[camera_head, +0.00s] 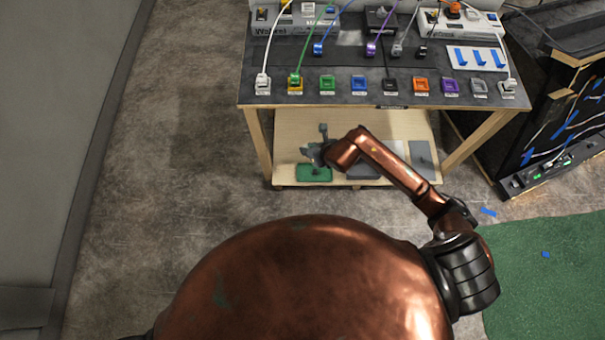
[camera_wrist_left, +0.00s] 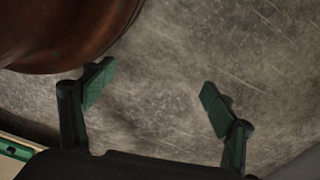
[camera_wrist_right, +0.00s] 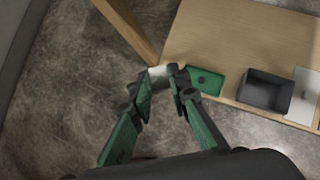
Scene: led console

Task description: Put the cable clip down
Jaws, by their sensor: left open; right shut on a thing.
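My right gripper (camera_head: 318,153) is over the lower shelf, near the green tray. In the right wrist view the gripper (camera_wrist_right: 160,84) is shut on a small pale thing (camera_wrist_right: 158,71), taken as the cable clip; its shape is mostly hidden by the fingers. It is beside the shelf's left front corner, left of the green tray (camera_wrist_right: 206,80). My left gripper (camera_wrist_left: 155,92) is open and empty above bare floor in the left wrist view. It does not show in the head view.
The lower shelf (camera_head: 290,130) holds the green tray (camera_head: 314,173), a dark bin (camera_wrist_right: 265,92) and a pale plate (camera_wrist_right: 305,95). A table leg (camera_wrist_right: 128,30) stands close to my right gripper. The console table (camera_head: 330,100) above carries cables and coloured connectors.

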